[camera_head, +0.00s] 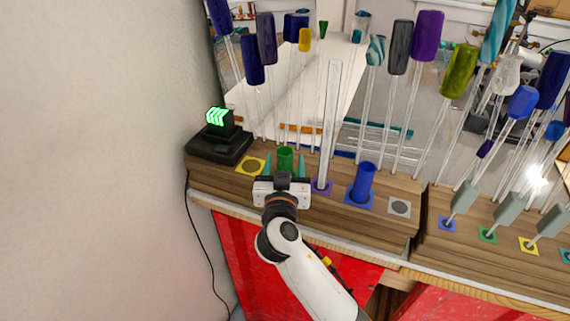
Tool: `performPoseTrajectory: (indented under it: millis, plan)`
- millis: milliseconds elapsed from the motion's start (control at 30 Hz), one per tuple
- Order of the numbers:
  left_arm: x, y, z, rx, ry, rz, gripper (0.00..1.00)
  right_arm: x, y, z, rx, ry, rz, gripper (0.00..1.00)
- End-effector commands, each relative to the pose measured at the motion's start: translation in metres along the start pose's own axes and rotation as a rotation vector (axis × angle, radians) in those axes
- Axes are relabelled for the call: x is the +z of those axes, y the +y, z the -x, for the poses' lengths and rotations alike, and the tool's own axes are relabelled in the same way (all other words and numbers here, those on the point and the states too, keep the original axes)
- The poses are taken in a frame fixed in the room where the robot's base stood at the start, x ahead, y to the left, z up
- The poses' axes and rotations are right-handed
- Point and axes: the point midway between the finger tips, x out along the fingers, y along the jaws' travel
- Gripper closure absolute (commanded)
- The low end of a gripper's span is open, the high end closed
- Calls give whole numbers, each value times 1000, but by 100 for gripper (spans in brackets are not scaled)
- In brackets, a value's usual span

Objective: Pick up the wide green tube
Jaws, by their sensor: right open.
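The wide green tube (285,157) stands upright on the wooden block, in a row with coloured square markers. My right gripper (286,166) is at the tube, with one teal finger on each side of it. The fingers are open around the tube; I cannot tell whether they touch it. The gripper body hides the tube's lower part and base. My left gripper is not in view.
A blue tube (363,183) and a tall clear tube (330,120) stand to the right. A black device with a green display (218,122) sits at left. Glass rods with coloured ends rise behind. A white wall (90,160) bounds the left.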

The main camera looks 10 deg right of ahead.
Motion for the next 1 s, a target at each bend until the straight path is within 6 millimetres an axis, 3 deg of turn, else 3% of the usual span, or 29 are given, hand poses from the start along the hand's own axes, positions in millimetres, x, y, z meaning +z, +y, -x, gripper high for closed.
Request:
performPoseTrajectory:
  millis: [100, 333, 633, 867, 1000]
  plan:
    - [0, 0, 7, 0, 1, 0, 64, 1, 0, -10, 0, 0, 1, 43]
    - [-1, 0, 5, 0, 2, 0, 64, -1, 0, -11, 0, 1, -1, 43]
    - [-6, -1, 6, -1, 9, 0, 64, -1, 0, -11, 0, 1, -1, 90]
    - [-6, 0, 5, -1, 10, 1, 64, 0, 0, -11, 0, 0, -1, 92]
    - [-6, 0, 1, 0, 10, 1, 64, 10, 0, -11, -2, -1, -5, 92]
